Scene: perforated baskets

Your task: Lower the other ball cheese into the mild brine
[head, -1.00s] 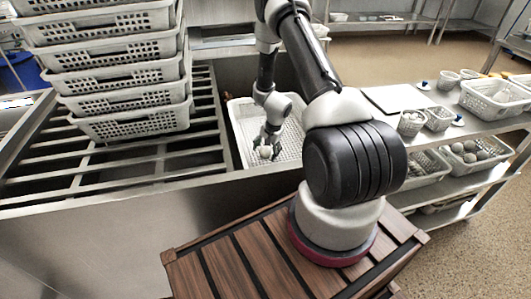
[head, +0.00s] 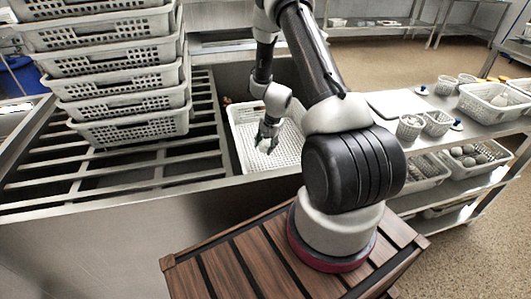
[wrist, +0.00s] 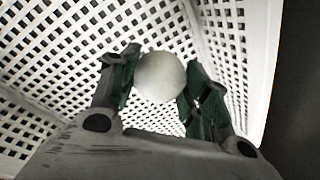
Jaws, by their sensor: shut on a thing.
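My gripper (head: 266,145) hangs inside a white perforated basket (head: 236,132), set in the dark metal basin. In the wrist view my gripper (wrist: 155,95) has its green-padded fingers on either side of a pale round ball cheese (wrist: 160,77) and is shut on it. The basket's perforated floor and walls (wrist: 60,55) surround the ball there. I cannot tell whether the ball touches the basket floor. In the head view the ball is small and mostly covered by the fingers. No brine surface can be made out.
A tall stack of white baskets (head: 125,105) stands on metal slats at left. A steel shelf unit at right holds a white board (head: 399,104), small perforated cups (head: 410,127), a larger basket (head: 495,103) and, below, a basket (head: 472,165) of pale balls.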

